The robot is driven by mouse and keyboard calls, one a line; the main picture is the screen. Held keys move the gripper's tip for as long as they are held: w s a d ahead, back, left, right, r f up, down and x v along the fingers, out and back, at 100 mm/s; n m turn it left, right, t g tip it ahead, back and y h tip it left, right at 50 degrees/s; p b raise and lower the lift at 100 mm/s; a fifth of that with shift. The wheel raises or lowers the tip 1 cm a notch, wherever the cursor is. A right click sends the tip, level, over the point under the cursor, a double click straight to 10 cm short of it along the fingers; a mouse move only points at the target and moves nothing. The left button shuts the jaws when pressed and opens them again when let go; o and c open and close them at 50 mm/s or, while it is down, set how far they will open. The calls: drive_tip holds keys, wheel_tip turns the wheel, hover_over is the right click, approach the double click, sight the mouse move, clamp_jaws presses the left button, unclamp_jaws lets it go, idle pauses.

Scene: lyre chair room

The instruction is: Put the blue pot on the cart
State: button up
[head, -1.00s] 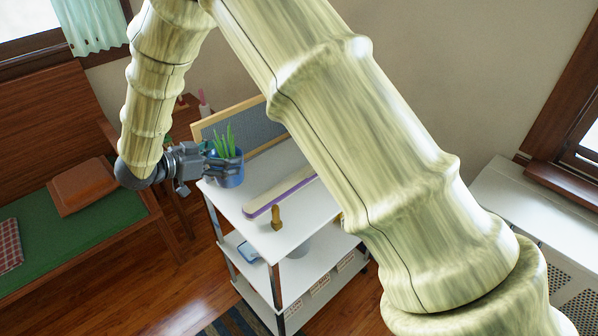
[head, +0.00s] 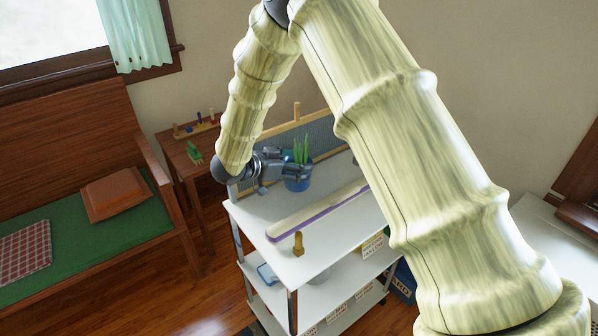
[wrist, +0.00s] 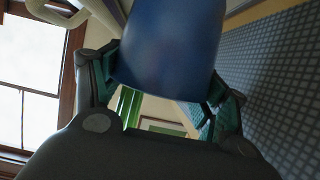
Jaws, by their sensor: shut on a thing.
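The blue pot (head: 298,184) holds a spiky green plant (head: 301,151). My gripper (head: 289,169) is shut on the pot from its left side in the head view. In the wrist view the blue pot (wrist: 170,45) fills the upper middle, with the finger pads of my gripper (wrist: 168,78) on both sides of it. The white cart (head: 333,241) stands below. The pot appears over the back left part of its top shelf; I cannot tell whether its base touches the shelf.
A long cream and purple bar (head: 317,212) and a small brown wooden peg (head: 298,243) are on the top shelf. A dark grey board with a wooden frame (head: 322,135) stands behind. A wooden side table (head: 183,150) and a green-cushioned bench (head: 75,240) are left.

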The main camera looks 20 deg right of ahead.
drive_tip(key=shift+w+d, duration=0.1)
drive_tip(key=shift+d, duration=0.2)
drive_tip(key=shift+w+d+f, duration=0.1)
drive_tip(key=shift+d+f, duration=0.15)
drive_tip(key=shift+f+p, duration=0.35)
drive_tip(key=shift+f, duration=1.2)
drive_tip(key=shift+f, duration=0.1)
drive_tip(key=o, duration=1.6)
drive_tip(key=b+v, duration=0.1)
drive_tip(key=v, duration=1.1)
